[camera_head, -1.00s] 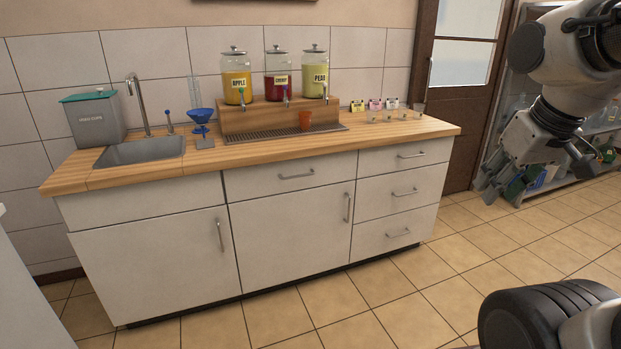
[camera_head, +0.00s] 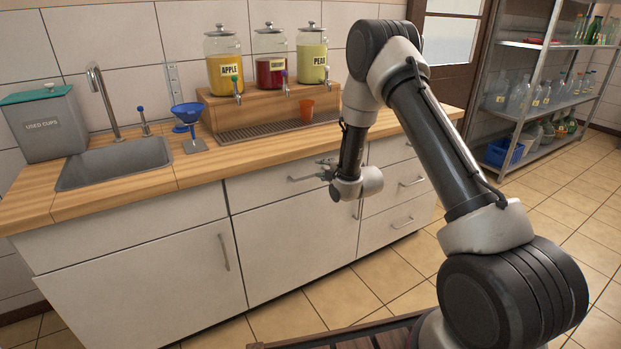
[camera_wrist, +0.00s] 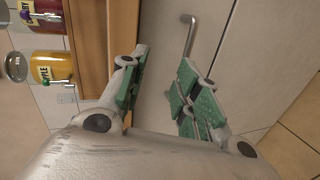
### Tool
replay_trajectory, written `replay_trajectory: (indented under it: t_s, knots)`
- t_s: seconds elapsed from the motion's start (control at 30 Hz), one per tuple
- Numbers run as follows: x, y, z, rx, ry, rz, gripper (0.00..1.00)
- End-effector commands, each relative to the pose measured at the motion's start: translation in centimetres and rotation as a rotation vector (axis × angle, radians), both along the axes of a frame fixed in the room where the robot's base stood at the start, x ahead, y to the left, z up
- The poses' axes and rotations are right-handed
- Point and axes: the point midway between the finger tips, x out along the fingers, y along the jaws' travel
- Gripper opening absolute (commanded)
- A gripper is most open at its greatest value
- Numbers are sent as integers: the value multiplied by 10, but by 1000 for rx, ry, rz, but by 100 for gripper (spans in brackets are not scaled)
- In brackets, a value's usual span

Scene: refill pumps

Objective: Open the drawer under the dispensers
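The drawer (camera_head: 262,185) under the dispensers has a flat pale front and looks shut. Its bar handle (camera_head: 300,179) shows just left of my gripper (camera_head: 324,169) in the head view. In the wrist view my gripper (camera_wrist: 163,62) is open, with a clear gap between its green-padded fingers. The handle (camera_wrist: 189,36) shows there beyond the fingertips, nearer the right finger, with the drawer front (camera_wrist: 160,28) behind. I see no contact with the handle. The dispensers, apple (camera_head: 226,72), cherry (camera_head: 270,72) and pear (camera_head: 311,62), stand on a wooden stand (camera_head: 255,112).
The wooden counter (camera_head: 120,195) juts above the drawer. A cupboard door (camera_head: 290,240) lies below it, and a stack of drawers (camera_head: 400,205) stands to the right. A shelf rack (camera_head: 535,100) is at the far right.

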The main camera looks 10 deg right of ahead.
Motion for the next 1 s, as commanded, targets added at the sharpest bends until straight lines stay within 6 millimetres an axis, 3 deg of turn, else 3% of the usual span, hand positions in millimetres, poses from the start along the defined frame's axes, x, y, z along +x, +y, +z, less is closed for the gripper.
replay_trajectory:
  t_s: [0.03,0.1,0.23,0.37,0.7,1.0]
  knots:
    - [-1,5,-20,-22,-27,21,32]
    - [-3,9,-36,-51,-68,43,32]
    - [-4,14,-50,-78,-116,64,32]
    - [7,19,-55,-85,-129,69,32]
    - [57,35,-65,-83,-127,68,32]
    - [67,38,-67,-83,-124,67,32]
